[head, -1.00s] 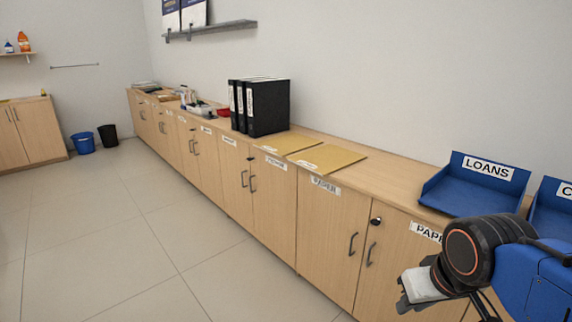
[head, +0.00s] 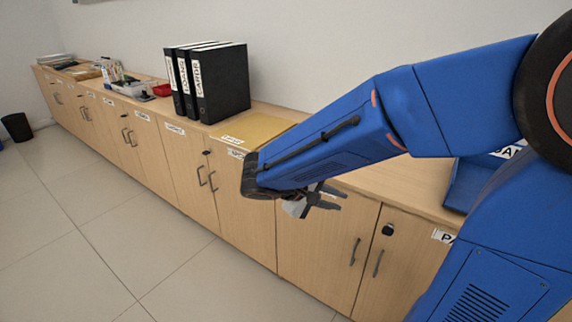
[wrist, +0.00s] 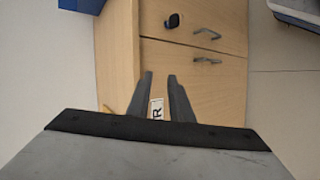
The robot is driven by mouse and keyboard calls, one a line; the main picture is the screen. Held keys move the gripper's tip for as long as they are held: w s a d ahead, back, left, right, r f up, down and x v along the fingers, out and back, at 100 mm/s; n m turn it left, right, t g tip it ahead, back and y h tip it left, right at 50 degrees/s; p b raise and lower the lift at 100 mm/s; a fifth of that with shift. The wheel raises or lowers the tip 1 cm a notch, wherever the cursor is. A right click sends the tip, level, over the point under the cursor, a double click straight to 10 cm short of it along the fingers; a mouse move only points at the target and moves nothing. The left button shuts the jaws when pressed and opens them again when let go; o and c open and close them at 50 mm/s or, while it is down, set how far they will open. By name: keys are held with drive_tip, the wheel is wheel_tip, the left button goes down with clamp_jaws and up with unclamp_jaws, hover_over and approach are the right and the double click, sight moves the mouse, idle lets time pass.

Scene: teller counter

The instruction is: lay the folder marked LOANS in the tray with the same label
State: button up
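A tan folder (head: 262,127) lies flat on the counter right of the black binders; its label is too small to read, and a second folder seen earlier is hidden behind my arm. The blue tray (head: 463,187) stands on the counter at right, mostly behind my arm; only part of its LOANS label shows. My gripper (head: 342,199) is open and empty, in front of the cupboard doors, just below the counter's edge. In the wrist view the two fingers (wrist: 160,76) are apart with nothing between them but a cupboard label behind.
Black binders (head: 222,85) stand upright on the counter (head: 375,184); the front spine seems to read CARDS. Cupboard handles (head: 355,252) stick out below. The floor (head: 100,225) at left is clear.

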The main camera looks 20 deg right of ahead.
drive_tip(key=w+a+n+t+h, duration=0.4)
drive_tip(key=w+a+t, duration=0.5)
drive_tip(key=w+a, duration=0.6)
drive_tip(key=x, duration=0.8)
drive_tip(key=shift+d, duration=0.3)
drive_tip(key=shift+r, duration=0.15)
drive_tip(key=shift+c, duration=0.4)
clamp_jaws()
drive_tip(key=shift+r, duration=0.15)
